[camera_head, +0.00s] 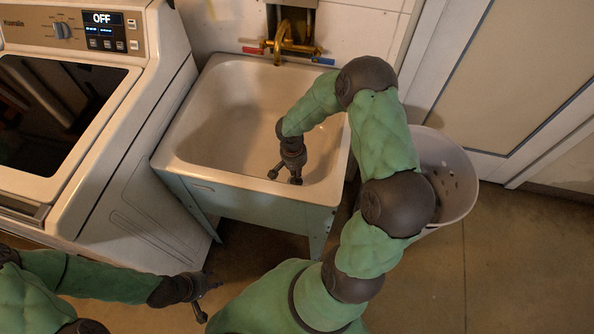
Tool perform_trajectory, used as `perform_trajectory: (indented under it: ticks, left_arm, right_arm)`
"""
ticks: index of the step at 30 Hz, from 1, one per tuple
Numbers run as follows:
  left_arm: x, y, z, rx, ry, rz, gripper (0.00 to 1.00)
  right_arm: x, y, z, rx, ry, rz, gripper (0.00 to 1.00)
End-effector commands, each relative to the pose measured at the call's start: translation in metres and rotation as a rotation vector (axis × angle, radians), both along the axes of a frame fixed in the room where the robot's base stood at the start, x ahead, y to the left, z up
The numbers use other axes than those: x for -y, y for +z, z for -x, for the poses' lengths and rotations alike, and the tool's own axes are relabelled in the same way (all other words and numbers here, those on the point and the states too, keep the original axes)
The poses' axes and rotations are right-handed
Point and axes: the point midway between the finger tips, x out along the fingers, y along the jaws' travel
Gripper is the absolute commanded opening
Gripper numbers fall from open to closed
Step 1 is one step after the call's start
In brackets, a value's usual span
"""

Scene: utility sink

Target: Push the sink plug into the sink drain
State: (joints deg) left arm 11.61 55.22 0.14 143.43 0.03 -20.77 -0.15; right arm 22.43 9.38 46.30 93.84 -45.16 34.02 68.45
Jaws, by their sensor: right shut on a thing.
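The white utility sink (215,105) stands below the brass faucet. My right gripper (285,177) is down inside the basin near its front wall, with its fingers pointing down. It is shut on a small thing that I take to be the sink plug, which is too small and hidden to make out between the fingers. The sink drain is not visible; the gripper and the dim basin floor hide it. My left gripper (208,299) is outside the sink, low in front of it, with its fingers apart and empty.
A brass faucet (288,42) with red and blue handles is on the wall behind the sink. A washing machine (135,185) stands close on the left. A pale basket (455,180) stands right of the sink, beside my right arm. The floor at the right is clear.

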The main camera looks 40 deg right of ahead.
Motion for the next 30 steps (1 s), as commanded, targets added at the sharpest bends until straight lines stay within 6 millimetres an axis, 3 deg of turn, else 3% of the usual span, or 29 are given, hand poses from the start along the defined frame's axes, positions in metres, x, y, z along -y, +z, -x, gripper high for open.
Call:
perform_trajectory:
  ticks: [2, 3, 6, 20, 25, 30]
  left_arm:
    - [0.000, -0.002, 0.000, 0.000, 0.000, 0.000, 0.40]
    - [0.000, -0.002, 0.000, 0.000, 0.000, 0.000, 0.40]
    - [0.000, -0.001, 0.000, 0.000, 0.000, 0.000, 0.40]
    - [0.000, -0.001, 0.000, 0.000, 0.000, 0.000, 0.40]
    - [0.000, -0.001, 0.000, 0.000, 0.000, 0.000, 0.40]
    - [0.000, -0.001, 0.000, 0.000, 0.000, 0.000, 0.40]
  right_arm:
    - [0.000, -0.003, 0.000, 0.000, 0.000, 0.000, 0.00]
    - [0.000, -0.002, 0.000, 0.000, 0.000, 0.000, 0.31]
    - [0.000, -0.002, 0.000, 0.000, 0.000, 0.000, 0.53]
    - [0.000, 0.003, -0.001, 0.001, 0.000, 0.001, 0.53]
    - [-0.001, 0.025, -0.003, 0.003, -0.001, 0.001, 0.53]
    - [-0.004, 0.059, -0.006, 0.005, 0.000, 0.001, 0.53]
